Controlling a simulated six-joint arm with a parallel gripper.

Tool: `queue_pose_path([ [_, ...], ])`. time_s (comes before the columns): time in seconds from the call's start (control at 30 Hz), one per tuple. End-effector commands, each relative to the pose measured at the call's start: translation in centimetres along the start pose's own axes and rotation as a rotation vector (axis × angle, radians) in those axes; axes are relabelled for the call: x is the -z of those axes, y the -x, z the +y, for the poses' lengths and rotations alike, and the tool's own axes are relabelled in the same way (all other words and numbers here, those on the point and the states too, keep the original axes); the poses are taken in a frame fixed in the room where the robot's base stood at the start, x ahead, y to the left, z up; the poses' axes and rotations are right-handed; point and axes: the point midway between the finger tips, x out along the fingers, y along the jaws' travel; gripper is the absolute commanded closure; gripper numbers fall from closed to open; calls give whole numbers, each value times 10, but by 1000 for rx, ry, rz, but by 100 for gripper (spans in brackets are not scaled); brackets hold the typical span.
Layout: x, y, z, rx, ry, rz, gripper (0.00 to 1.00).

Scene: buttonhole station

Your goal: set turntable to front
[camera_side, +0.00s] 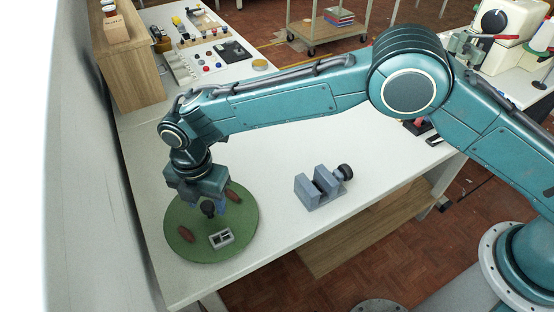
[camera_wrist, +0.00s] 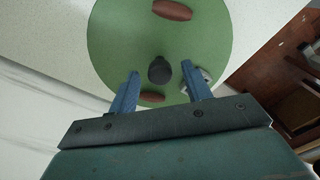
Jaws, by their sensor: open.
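The turntable is a round green disc (camera_side: 246,222) at the near left of the table, and it fills the top of the wrist view (camera_wrist: 115,40). A black round knob (camera_side: 208,208) stands near its middle. Two brown oblong pieces lie on opposite sides, one nearer (camera_side: 186,234) and one farther (camera_side: 232,196). A small light grey frame-like part (camera_side: 221,239) sits near the front edge, partly behind a finger in the wrist view. My gripper (camera_wrist: 160,72) points down over the disc, open. Its blue fingers appear either side of the knob (camera_wrist: 159,69); contact cannot be told.
A grey-blue slotted block with a black knob (camera_side: 318,190) stands right of the turntable. A wooden box (camera_side: 131,68) and a board of coloured parts (camera_side: 208,48) are at the back. A sewing machine (camera_side: 512,40) is far right. White table between turntable and block is clear.

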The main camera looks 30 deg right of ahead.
Motion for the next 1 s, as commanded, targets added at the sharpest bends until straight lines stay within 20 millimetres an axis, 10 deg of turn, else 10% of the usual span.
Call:
queue_pose_path([
  [1.0,0,131,0,-2,1,0,51],
])
